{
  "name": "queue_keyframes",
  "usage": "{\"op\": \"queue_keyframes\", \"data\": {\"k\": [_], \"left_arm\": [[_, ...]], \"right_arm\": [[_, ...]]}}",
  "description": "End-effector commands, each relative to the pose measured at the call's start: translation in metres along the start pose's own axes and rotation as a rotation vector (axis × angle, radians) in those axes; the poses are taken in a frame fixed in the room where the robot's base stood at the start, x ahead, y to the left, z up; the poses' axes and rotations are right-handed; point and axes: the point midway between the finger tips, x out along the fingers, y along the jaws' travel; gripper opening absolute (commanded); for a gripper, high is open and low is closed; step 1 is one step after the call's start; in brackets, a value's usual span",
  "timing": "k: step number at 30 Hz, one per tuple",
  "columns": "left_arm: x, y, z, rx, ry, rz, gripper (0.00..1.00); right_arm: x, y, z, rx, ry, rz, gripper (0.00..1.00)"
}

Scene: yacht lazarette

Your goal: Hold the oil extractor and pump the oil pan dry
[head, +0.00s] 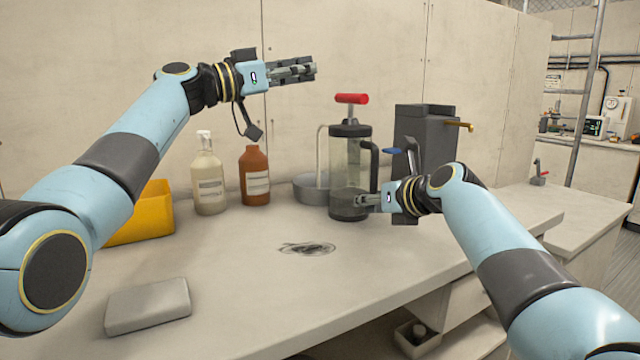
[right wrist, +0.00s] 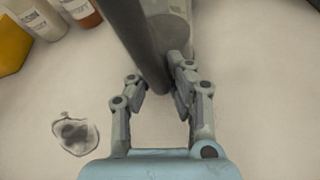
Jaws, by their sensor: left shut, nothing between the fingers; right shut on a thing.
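The oil extractor (head: 346,165) stands upright on the bench, a clear cylinder with dark top and base and a black side handle (head: 374,165). Its red T-shaped pump handle (head: 351,99) sticks up on a rod. A pale hose (head: 320,150) runs from it down to the grey round oil pan (head: 308,194) behind it; the pan's inside is mostly hidden. My right gripper (head: 364,201) is shut on the side handle, low down; the right wrist view shows the fingers around the dark handle (right wrist: 138,45). My left gripper (head: 306,69) is shut and empty, up left of the pump handle.
A white pump bottle (head: 208,185), a brown bottle (head: 255,180) and a yellow bin (head: 146,215) stand at left. A grey block (head: 147,306) lies in front. A dark stain (head: 307,249) marks the bench. A dark grey box (head: 425,135) stands behind my right gripper.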

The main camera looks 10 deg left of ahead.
Motion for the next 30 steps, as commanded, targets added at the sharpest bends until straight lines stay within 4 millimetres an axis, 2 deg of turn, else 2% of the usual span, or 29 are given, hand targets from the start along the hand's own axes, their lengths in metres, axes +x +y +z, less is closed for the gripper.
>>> {"op": "queue_keyframes", "data": {"k": [6,7,13,23,26,30], "left_arm": [[0.000,0.000,0.000,0.000,0.000,0.000,0.00],[0.000,0.000,0.000,0.000,0.000,0.000,0.00],[0.000,0.000,0.000,0.000,0.000,0.000,0.00],[0.000,0.000,0.000,0.000,0.000,0.000,0.00],[0.000,0.000,0.000,0.000,0.000,0.000,0.00],[0.000,0.000,0.000,0.000,0.000,0.000,0.00]], "right_arm": [[0.000,0.000,0.002,-0.001,-0.004,-0.001,0.00],[0.000,0.000,0.002,-0.001,-0.004,-0.001,0.17],[0.000,0.000,0.001,0.000,-0.002,0.000,0.43],[-0.002,0.000,0.000,0.000,-0.001,0.000,0.43],[-0.010,-0.001,0.000,0.000,-0.003,-0.001,0.43],[-0.031,-0.001,-0.001,0.000,-0.002,-0.002,0.43]]}}
